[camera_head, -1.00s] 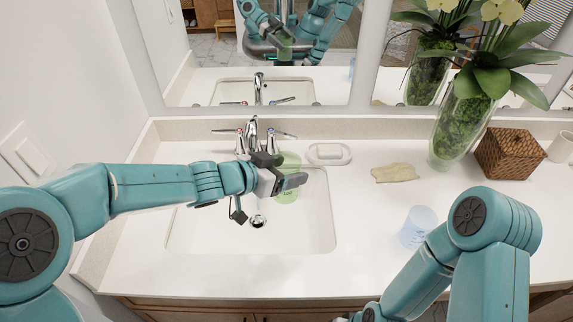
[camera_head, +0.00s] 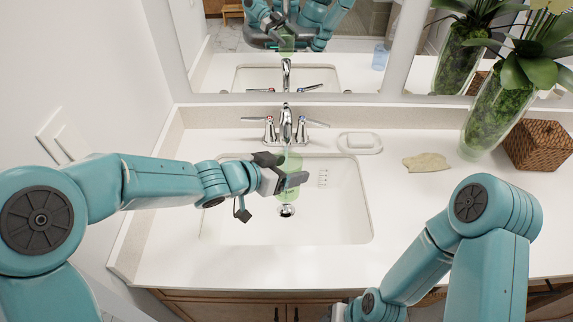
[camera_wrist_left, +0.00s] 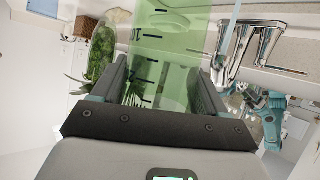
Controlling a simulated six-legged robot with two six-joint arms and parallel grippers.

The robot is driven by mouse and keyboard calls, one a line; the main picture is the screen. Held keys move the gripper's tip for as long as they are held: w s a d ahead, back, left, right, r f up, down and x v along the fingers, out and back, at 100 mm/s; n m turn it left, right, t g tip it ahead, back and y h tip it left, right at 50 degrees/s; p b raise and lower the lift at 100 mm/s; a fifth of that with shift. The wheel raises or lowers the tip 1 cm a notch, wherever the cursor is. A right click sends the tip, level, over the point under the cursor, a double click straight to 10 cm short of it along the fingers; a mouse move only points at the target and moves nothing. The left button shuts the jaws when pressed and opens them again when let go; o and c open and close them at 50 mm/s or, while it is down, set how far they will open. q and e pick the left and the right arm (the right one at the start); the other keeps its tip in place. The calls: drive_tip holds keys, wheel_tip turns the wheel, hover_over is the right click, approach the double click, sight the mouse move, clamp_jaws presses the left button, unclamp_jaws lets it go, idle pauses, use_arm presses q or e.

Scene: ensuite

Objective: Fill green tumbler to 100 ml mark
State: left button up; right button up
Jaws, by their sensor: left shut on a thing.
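The see-through green tumbler (camera_head: 289,162) is upright over the sink (camera_head: 340,215), below the faucet spout (camera_head: 286,122). My left gripper (camera_head: 291,182) is shut on its side. The left wrist view shows the tumbler's green wall (camera_wrist_left: 165,50) between the two fingers (camera_wrist_left: 160,92), with black measuring marks on it. I cannot make out a water level. A thin pale blue strip (camera_wrist_left: 231,30) runs beside the chrome faucet (camera_wrist_left: 252,48) there; I cannot tell if it is water. My right arm is at the lower right; its gripper is out of view.
The faucet has a handle on each side (camera_head: 258,119). A soap dish (camera_head: 360,143), a beige cloth (camera_head: 426,162), a glass vase with plant (camera_head: 493,120) and a wicker box (camera_head: 538,146) stand right of the sink. A mirror (camera_head: 330,45) is behind. Counter in front is clear.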

use_arm(q)
drive_tip(key=shift+a+f, duration=0.2)
drive_tip(key=shift+f, duration=0.3)
drive_tip(key=shift+w+d+f+b, duration=0.1)
drive_tip(key=shift+d+f+b, duration=0.15)
drive_tip(key=shift+b, duration=0.1)
drive_tip(key=w+f+b, duration=0.5)
drive_tip(key=f, duration=0.4)
drive_tip(key=shift+a+f+b, duration=0.15)
drive_tip(key=shift+f+b, duration=0.15)
drive_tip(key=shift+b, duration=0.1)
drive_tip(key=w+p, duration=0.9)
drive_tip(key=p, duration=0.4)
drive_tip(key=shift+w, duration=0.15)
